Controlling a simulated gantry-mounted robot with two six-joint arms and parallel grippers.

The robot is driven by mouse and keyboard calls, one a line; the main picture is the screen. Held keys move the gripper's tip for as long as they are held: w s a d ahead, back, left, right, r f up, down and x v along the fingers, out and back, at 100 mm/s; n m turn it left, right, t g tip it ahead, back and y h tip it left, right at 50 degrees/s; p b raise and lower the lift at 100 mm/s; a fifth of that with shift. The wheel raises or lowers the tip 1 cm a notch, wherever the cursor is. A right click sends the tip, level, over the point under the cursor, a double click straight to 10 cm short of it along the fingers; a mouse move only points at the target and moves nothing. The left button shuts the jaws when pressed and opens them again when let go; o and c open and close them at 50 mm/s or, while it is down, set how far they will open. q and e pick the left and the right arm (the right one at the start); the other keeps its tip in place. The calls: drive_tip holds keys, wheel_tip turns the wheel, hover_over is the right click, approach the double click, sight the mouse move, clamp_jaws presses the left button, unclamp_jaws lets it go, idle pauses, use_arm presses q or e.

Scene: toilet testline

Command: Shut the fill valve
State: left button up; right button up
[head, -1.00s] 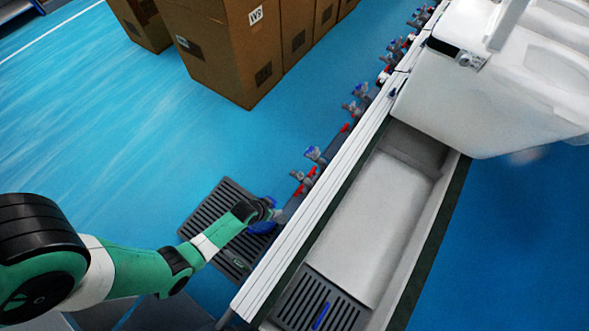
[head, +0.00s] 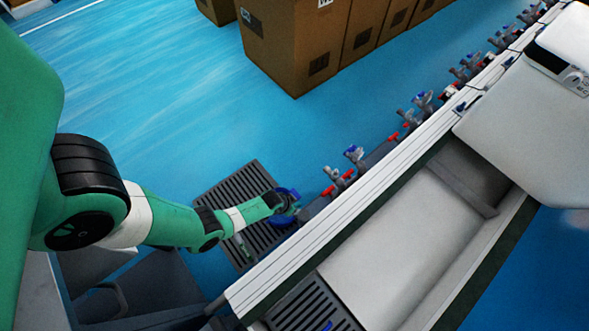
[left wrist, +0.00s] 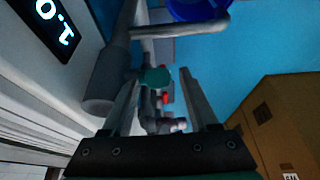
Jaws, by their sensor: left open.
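My left gripper (head: 291,205) reaches in from the left to the near end of the valve row beside the conveyor line. In the left wrist view its fingers (left wrist: 158,77) are open and apart. A green knob (left wrist: 155,80) shows between the fingertips, close to a grey pipe (left wrist: 104,75); I cannot tell whether a finger touches it. Red-handled fittings (left wrist: 166,97) show behind it. Which part is the fill valve is not labelled. A blue round part (left wrist: 200,8) is at the top of the wrist view. My right gripper is not in view.
Several valves with red and blue handles (head: 340,178) run along the line's edge (head: 320,236). A small display (left wrist: 55,22) is at the wrist view's upper left. A dark slatted mat (head: 238,195) lies under the arm. Cardboard boxes (head: 296,50) stand behind; blue floor between is clear.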

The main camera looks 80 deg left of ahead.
use_arm(q)
drive_tip(key=shift+w+a+f, duration=0.1)
drive_tip(key=shift+w+f, duration=0.1)
drive_tip(key=shift+f, duration=0.35)
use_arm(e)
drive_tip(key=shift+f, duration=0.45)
use_arm(q)
clamp_jaws()
